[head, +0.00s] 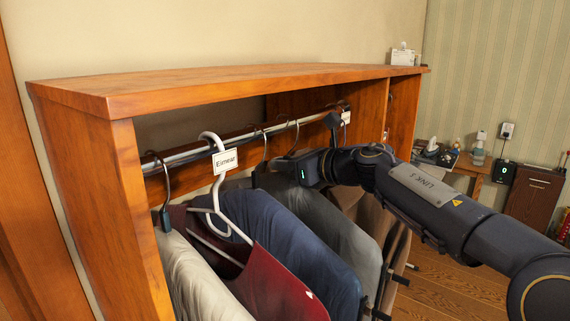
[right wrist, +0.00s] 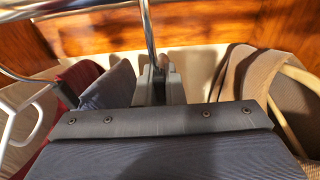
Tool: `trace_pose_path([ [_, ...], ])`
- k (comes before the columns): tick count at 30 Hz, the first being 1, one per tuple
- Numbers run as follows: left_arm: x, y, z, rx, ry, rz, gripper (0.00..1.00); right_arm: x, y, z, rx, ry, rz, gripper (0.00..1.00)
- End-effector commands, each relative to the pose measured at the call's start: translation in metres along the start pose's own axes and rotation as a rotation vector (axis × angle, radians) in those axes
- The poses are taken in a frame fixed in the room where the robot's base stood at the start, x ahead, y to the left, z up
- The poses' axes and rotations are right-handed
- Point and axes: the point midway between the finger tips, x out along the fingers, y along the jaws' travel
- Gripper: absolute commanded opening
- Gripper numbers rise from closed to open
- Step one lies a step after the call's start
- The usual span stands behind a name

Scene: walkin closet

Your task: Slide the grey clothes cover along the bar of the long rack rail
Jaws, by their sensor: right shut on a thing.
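The grey clothes cover (head: 345,235) hangs from the rail in the head view, between a navy garment and brown clothes. Its dark, riveted top band fills the lower middle of the right wrist view (right wrist: 160,125). My right gripper (head: 277,163) reaches in from the right at the top of the cover. In the right wrist view its fingers (right wrist: 158,88) are closed on the base of the cover's hanger hook, just below the bar. The rack rail (head: 185,155) is a metal bar running lengthwise under the wooden top. My left gripper is not in view.
Left of the cover hang a navy garment (head: 290,240), a maroon garment (head: 275,290) on a white hanger with an "Eimear" tag (head: 225,160), and a pale garment (head: 185,275). Brown clothes (right wrist: 245,75) hang on the other side, with a gap beside the cover. Wooden panels (head: 125,180) close the ends.

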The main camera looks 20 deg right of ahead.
Motion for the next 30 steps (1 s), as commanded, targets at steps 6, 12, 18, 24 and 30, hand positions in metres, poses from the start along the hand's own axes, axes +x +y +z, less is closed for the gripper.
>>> trace_pose_path([
  [6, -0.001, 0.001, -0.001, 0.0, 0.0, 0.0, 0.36, -0.002, -0.005, 0.005, -0.001, -0.009, -0.003, 0.0],
  [12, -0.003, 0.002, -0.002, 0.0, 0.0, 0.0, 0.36, -0.002, -0.02, 0.005, -0.002, -0.009, -0.004, 0.0],
  [18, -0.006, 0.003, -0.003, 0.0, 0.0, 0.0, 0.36, -0.002, -0.035, 0.006, -0.001, -0.009, -0.004, 0.0],
  [24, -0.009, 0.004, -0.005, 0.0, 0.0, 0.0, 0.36, -0.002, -0.049, 0.006, -0.001, -0.01, -0.003, 0.0],
  [30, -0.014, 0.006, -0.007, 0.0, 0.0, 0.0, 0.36, -0.002, -0.064, 0.006, -0.001, -0.009, -0.003, 0.0],
])
